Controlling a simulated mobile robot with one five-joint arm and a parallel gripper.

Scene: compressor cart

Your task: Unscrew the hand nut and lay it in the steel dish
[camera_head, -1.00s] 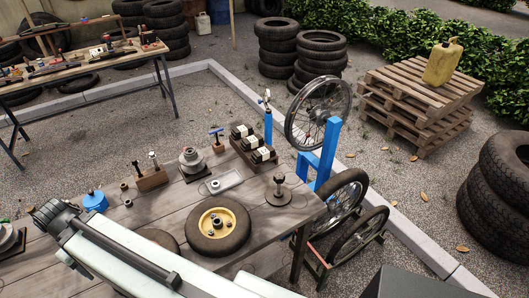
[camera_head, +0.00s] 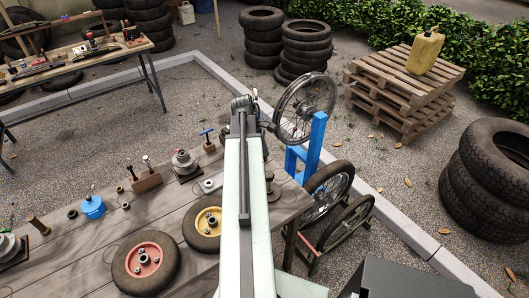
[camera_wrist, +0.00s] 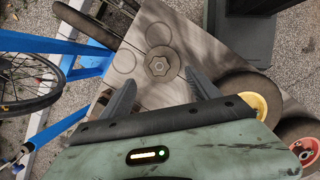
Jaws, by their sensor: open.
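In the wrist view my gripper (camera_wrist: 159,77) is open and empty, one finger on each side. Just beyond the fingertips, about centred between them, is a dark knob like a hand nut (camera_wrist: 160,65) on a round base, seen from above. Whether the fingers are level with it I cannot tell. In the head view the knob on its post (camera_head: 270,184) stands at the bench's right end, just right of my arm, which hides my gripper there.
The yellow-hubbed wheel (camera_head: 205,225) and red-hubbed wheel (camera_head: 145,262) lie on the bench. A blue stand (camera_head: 317,140) with a spoked wheel (camera_head: 305,108) rises beyond its right end.

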